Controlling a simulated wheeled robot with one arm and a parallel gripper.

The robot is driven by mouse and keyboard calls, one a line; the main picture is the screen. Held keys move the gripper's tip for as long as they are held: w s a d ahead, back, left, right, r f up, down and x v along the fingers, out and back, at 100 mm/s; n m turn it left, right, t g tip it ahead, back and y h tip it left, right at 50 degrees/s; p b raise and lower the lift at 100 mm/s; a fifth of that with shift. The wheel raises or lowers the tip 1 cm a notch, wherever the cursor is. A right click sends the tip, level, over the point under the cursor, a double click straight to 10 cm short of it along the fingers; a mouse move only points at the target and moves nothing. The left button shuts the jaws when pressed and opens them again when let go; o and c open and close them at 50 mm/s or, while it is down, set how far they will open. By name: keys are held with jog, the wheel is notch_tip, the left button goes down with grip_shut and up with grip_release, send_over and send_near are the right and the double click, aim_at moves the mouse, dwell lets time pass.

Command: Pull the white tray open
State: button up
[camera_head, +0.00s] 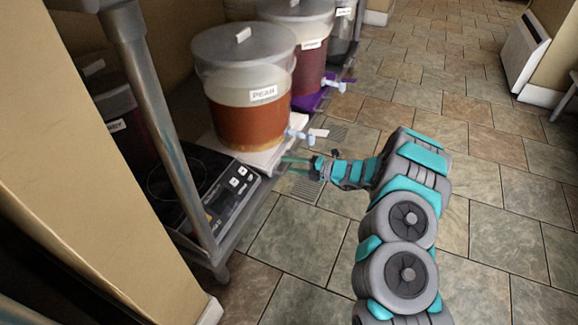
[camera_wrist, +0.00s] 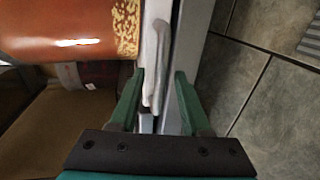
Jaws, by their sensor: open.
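The white tray (camera_head: 262,160) sits on the shelf under the bucket labelled PEAR (camera_head: 245,95), which holds orange-brown liquid. In the wrist view, a pale vertical strip with a raised handle-like part (camera_wrist: 155,80) appears to be the tray's front. My gripper (camera_head: 286,166) reaches in from the right at the tray's front edge. In the wrist view, my gripper (camera_wrist: 158,100) is open, with one green finger on each side of the pale part. I cannot tell whether either finger touches it. The back of the tray is hidden by the bucket.
A black hot plate (camera_head: 190,190) stands left of the tray, behind a metal shelf post (camera_head: 160,110). A second bucket (camera_head: 302,40) stands on a purple tray (camera_head: 312,98) farther back. The bucket's tap (camera_head: 298,135) juts out near my gripper.

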jog(key=shift+w+a, duration=0.1)
jog(key=shift+a, duration=0.2)
grip_shut()
jog(key=shift+f, duration=0.1)
dwell(1.2)
